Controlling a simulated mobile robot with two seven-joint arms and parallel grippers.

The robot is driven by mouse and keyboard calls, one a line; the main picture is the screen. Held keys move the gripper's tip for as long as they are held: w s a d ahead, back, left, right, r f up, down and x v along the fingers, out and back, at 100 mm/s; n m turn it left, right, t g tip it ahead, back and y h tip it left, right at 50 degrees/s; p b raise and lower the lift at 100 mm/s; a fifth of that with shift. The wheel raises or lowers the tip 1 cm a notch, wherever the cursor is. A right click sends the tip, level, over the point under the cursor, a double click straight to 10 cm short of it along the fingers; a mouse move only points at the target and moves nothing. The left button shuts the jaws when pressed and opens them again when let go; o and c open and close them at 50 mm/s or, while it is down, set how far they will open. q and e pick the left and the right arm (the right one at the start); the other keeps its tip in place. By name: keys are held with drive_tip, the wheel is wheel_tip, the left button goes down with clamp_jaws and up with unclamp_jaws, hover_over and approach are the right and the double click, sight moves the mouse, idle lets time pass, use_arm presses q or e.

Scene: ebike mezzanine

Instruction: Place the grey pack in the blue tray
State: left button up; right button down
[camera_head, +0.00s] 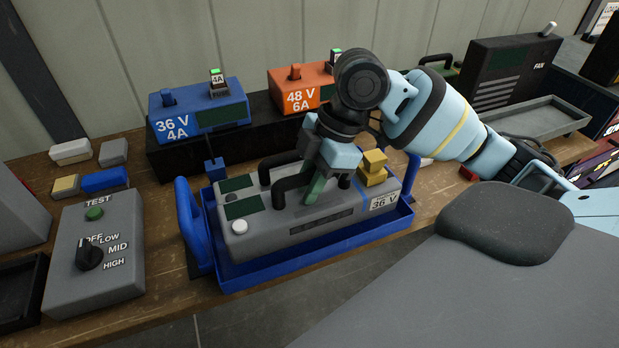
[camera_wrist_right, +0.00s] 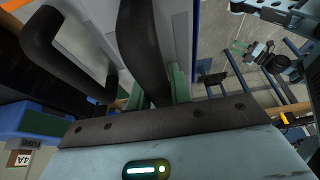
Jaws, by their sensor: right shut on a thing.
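The grey pack (camera_head: 335,222), labelled 36 V, is within the outline of the blue tray (camera_head: 310,252), lengthwise along it. Its lower edge is partly hidden by the tray's front wall, so I cannot tell whether it rests on the tray floor. My right gripper (camera_head: 317,186) is over the middle of the pack, shut on its black handle (camera_head: 290,184). In the right wrist view the black handle (camera_wrist_right: 147,50) passes between the green fingers.
Blue 36 V (camera_head: 185,128) and orange 48 V (camera_head: 298,98) chargers stand behind the tray. A grey switch box (camera_head: 120,265) is at left, near small blocks. A black fan box (camera_head: 505,75) and grey tray (camera_head: 530,122) are at right. A grey surface fills the lower right.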

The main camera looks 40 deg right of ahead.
drive_tip(key=shift+w+f, duration=0.1)
drive_tip(key=shift+f, duration=1.45)
drive_tip(key=c, duration=1.6)
unclamp_jaws()
drive_tip(key=shift+f, duration=0.25)
drive_tip(key=o, duration=0.3)
drive_tip(key=p+v, duration=0.1)
drive_tip(key=v, duration=1.1)
